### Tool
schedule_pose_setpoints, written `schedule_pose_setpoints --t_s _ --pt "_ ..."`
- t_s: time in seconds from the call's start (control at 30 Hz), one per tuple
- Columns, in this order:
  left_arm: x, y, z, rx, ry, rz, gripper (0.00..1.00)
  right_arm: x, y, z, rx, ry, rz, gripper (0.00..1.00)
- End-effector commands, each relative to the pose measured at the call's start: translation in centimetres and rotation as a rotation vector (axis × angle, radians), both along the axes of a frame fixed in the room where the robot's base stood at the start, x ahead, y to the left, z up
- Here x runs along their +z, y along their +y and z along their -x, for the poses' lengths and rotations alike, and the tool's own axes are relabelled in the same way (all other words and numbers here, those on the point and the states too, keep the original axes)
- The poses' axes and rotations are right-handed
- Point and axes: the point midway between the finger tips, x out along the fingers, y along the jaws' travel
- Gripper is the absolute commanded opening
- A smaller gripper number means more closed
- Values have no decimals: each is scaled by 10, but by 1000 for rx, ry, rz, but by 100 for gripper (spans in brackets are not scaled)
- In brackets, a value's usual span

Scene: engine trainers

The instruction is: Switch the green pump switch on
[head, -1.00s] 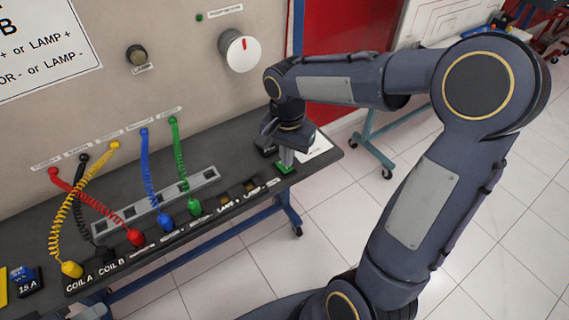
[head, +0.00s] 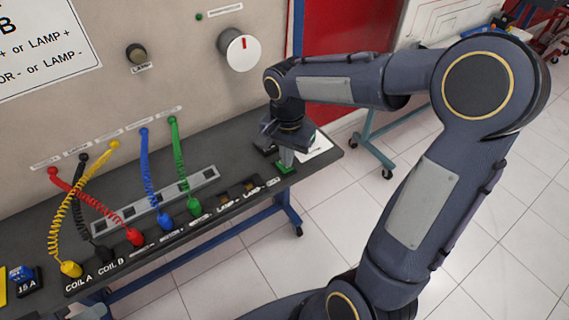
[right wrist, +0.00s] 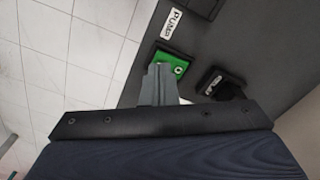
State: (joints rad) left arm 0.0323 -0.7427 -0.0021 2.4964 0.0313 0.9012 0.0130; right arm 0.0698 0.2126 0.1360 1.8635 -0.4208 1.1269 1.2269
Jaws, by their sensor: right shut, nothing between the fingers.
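The green pump switch (head: 286,167) is at the right end of the dark bench top, near its front edge. In the right wrist view the green switch (right wrist: 172,66) sits in a dark frame beside a white "PUMP" label (right wrist: 175,24). My right gripper (head: 286,155) is shut and empty, pointing down at the switch. In the right wrist view its closed fingertips (right wrist: 158,70) overlap the left part of the green switch; whether they touch it I cannot tell. The fingers hide part of the switch, so its on or off position is unclear. My left gripper is not in view.
A dark block (right wrist: 222,82) stands close beside the switch. Red, black, yellow, blue and green coiled leads cross the left of the bench (head: 235,155). A white dial (head: 239,50) is on the panel behind. Open tiled floor lies right of the bench.

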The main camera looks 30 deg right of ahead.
Motion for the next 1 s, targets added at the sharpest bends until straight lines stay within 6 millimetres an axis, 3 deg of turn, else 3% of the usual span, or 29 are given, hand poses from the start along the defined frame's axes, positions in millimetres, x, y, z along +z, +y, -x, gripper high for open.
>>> schedule_pose_setpoints --t_s 1.0 --pt "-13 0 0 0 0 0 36 -16 0 0 1 1 1 0"
